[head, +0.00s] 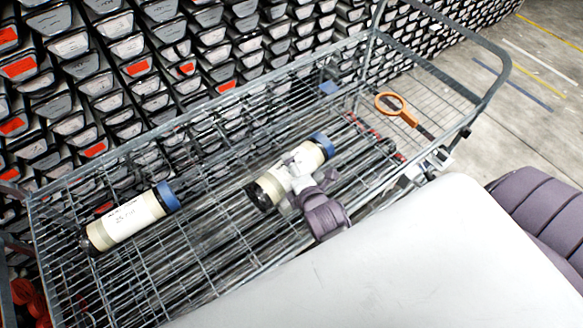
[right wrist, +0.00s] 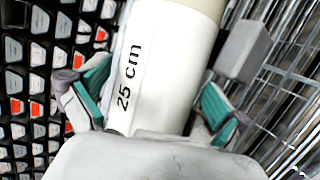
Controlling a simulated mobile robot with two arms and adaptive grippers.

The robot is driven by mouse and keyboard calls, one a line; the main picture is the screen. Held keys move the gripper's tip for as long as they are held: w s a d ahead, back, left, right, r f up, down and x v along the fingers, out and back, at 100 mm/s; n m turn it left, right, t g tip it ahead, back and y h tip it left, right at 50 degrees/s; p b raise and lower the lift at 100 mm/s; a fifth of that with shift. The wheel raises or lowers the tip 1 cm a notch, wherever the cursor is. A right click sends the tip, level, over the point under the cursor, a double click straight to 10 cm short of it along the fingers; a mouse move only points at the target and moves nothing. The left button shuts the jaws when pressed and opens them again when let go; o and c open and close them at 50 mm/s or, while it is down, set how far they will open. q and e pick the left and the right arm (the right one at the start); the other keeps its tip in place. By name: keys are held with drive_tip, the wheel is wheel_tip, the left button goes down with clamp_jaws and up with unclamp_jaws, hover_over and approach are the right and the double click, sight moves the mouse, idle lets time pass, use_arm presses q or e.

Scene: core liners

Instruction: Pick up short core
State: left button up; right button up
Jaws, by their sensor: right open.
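Two cream cylindrical cores with dark ends and blue caps lie in a wire cart (head: 226,268). The left core (head: 130,217) has a printed label, too small to read surely. The right core (head: 272,185) lies further right; my right gripper (head: 298,172) is at its middle and hides part of it. In the right wrist view this core (right wrist: 165,65) reads "25 cm". It lies between the open teal-padded fingers of my right gripper (right wrist: 152,98), one on each side. Whether the pads touch it I cannot tell. My left gripper is not in view.
An orange ring-handled tool (head: 398,108) and red items lie at the cart's right end. The cart's raised rail (head: 502,62) surrounds it. Shelves of stacked trays (head: 130,45) stand behind. Mesh between the cores is clear.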

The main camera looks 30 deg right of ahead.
drive_tip(key=shift+w+d+f, duration=0.1)
drive_tip(key=shift+w+f, duration=0.2)
drive_tip(key=shift+w, duration=0.35)
drive_tip(key=shift+w+f, duration=0.25)
drive_tip(key=shift+w, duration=0.1)
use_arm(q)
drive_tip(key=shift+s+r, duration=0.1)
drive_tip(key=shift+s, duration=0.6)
use_arm(e)
drive_tip(key=shift+s, duration=0.1)
drive_tip(key=shift+c, duration=0.2)
drive_tip(key=c, duration=1.3)
drive_tip(key=shift+r, duration=0.3)
drive_tip(key=shift+c, duration=1.2)
